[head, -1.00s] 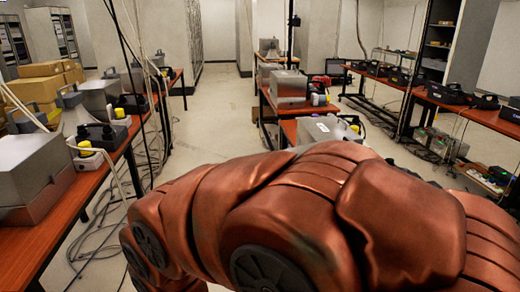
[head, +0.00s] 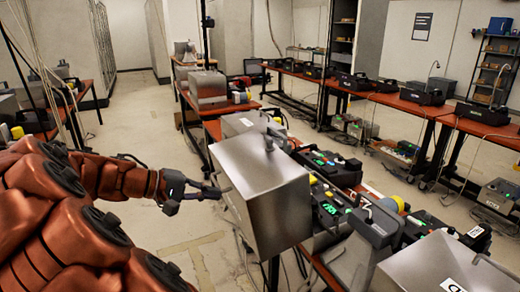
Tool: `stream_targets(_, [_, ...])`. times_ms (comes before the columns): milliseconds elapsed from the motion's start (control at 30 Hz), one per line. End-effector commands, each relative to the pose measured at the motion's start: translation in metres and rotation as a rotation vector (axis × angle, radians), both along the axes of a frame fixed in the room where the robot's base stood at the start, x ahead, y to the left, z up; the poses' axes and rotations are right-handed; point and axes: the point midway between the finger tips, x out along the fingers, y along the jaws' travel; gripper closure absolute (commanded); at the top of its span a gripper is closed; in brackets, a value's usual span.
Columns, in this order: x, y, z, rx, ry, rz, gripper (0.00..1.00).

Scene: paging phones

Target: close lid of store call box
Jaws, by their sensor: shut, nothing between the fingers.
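A large silver metal box (head: 262,195) stands at the middle of the head view, on the near end of the centre row of tables. A small grey fitting (head: 268,143) sticks up from its top. I cannot tell whether it is the store call box, or how its lid stands. My gripper (head: 218,191) is at the left face of this box, with dark fingers shut and empty, pointing right. The fingertips are very near the face; I cannot tell whether they touch it. Another silver box (head: 440,268) with a white label is at the bottom right, partly cut off.
Black paging units with green displays (head: 330,207) crowd the table right of the silver box. A paler box (head: 245,123) and another silver box (head: 207,88) stand behind it. Tables with black units (head: 422,93) line the right side. Open floor (head: 140,125) lies left of the centre row.

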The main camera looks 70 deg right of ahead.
Motion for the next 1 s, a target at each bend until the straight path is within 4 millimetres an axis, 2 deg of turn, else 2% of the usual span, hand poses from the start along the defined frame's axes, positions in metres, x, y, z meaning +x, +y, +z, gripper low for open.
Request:
stream_targets(33, [0.002, -0.018, 0.001, -0.048, 0.04, -0.017, 1.0])
stream_targets(100, [0.005, -0.04, 0.005, -0.115, 0.094, -0.035, 1.0])
stream_targets(300, [0.023, -0.101, 0.011, -0.292, 0.234, -0.041, 1.0])
stream_targets(500, [0.042, -0.145, 0.003, -0.414, 0.333, -0.016, 1.0])
stream_targets(600, [0.049, -0.158, -0.001, -0.452, 0.358, -0.003, 1.0])
stream_targets(767, [0.053, -0.168, -0.005, -0.476, 0.377, 0.009, 1.0])
stream_targets(1000, [0.037, -0.184, 0.001, -0.481, 0.378, 0.009, 1.0])
